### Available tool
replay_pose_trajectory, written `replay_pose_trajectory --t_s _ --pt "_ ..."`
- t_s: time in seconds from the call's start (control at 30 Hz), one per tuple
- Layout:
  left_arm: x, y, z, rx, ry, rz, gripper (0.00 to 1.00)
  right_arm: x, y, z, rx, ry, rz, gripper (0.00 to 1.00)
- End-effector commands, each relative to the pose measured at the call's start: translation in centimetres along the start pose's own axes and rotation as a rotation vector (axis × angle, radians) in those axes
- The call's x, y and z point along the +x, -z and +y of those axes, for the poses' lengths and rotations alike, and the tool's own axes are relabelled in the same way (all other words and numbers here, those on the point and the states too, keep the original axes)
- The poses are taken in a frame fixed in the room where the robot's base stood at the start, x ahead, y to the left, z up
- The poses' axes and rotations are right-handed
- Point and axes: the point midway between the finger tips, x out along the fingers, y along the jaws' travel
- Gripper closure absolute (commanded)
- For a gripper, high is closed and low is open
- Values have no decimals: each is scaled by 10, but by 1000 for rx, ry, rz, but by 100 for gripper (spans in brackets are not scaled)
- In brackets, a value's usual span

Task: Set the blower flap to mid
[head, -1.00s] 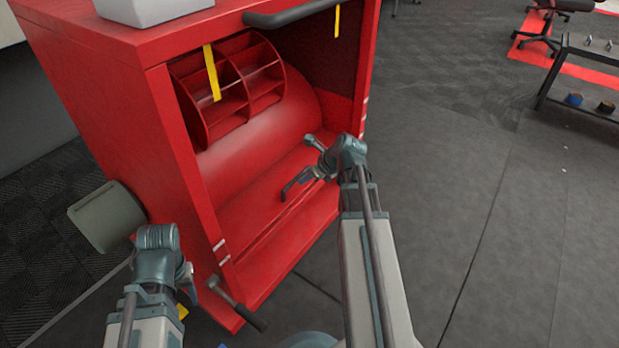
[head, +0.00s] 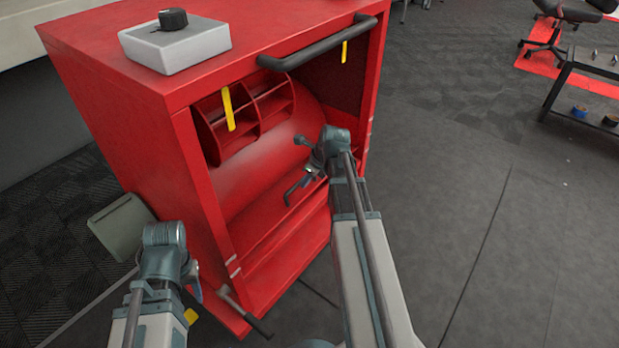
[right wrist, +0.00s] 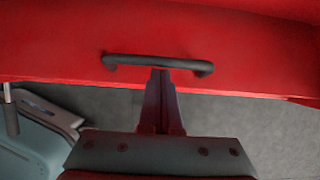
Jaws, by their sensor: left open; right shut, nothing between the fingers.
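The blower is a red cabinet (head: 140,120) with a curved red drum and vaned inlet inside its open front. A dark bar handle (head: 297,190) sits low in that front, on a red panel that may be the flap; a dark handle also spans the right wrist view (right wrist: 158,63). My right gripper (right wrist: 160,76) is shut and empty, its tips close to the middle of that handle; contact cannot be told. In the head view my right wrist hides part of it. My left gripper (head: 188,275) is open beside the cabinet's lower left, its fingers mostly hidden.
A grey box with a black knob (head: 173,20) stands on the cabinet top. A thick dark rail (head: 318,45) crosses the upper front. A lever with a black grip (head: 260,328) juts out at the lower left.

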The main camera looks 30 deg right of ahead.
Motion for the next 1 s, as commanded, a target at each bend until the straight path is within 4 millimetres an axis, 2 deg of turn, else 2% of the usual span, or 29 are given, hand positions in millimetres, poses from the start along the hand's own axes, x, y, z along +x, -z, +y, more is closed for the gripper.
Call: replay_pose_trajectory --t_s 0.1,0.67,0.87,1.0 --pt "-8 0 -1 2 0 0 50 -6 -8 0 -1 0 -3 100" --pt "-11 -1 -1 3 0 0 50 -8 -8 0 0 0 -4 100" --pt "-27 -1 -3 6 0 0 50 -25 -10 -2 0 0 -3 100" --pt "-45 -2 -4 9 0 0 50 -45 -11 -4 -3 0 -3 100"
